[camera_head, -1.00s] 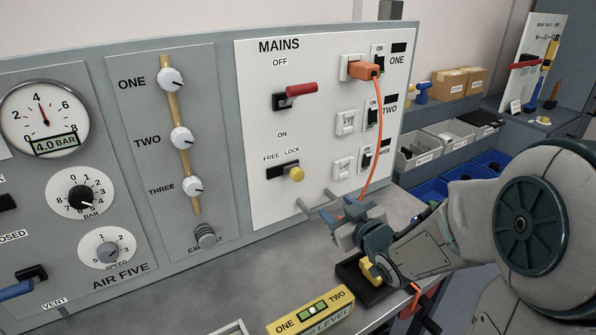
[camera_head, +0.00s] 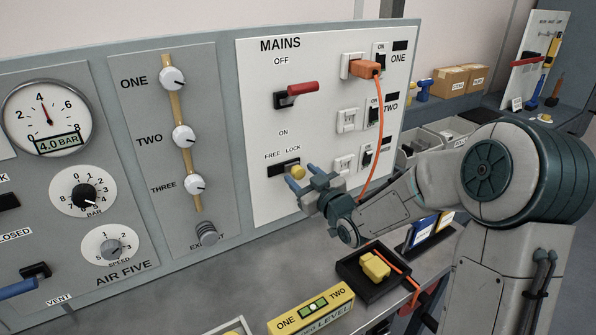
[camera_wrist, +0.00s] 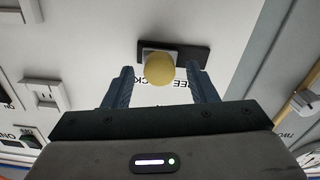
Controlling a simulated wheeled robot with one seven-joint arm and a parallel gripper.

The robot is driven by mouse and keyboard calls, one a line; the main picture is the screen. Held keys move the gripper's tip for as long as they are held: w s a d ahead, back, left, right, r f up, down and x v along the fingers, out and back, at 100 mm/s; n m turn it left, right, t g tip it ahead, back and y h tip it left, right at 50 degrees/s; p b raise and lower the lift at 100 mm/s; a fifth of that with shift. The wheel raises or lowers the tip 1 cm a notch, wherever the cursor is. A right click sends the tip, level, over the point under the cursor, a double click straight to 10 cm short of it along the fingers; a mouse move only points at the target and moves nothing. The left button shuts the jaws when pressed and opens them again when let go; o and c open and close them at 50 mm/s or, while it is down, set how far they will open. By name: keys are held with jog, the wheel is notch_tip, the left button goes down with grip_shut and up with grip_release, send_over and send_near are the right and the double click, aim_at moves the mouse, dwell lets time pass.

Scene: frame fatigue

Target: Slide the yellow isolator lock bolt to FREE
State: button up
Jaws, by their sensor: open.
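The yellow isolator lock bolt (camera_head: 298,172) is a round knob on a dark slot plate (camera_head: 279,170) on the white MAINS panel. It sits at the right end of the slot, under the word LOCK; FREE is printed to the left. My gripper (camera_head: 293,184) is open in front of the panel, just below the knob in the head view. In the wrist view the knob (camera_wrist: 159,69) shows between the two blue fingers of my gripper (camera_wrist: 163,75), with gaps on both sides. I cannot tell how far the fingertips are from the panel.
The red mains handle (camera_head: 303,89) is above the bolt. An orange plug (camera_head: 364,69) with a hanging cord is to the right, and the cord passes behind my arm. A black tray (camera_head: 350,272) with a yellow item and a yellow level (camera_head: 312,309) lie on the bench below.

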jog(key=shift+x, duration=1.25)
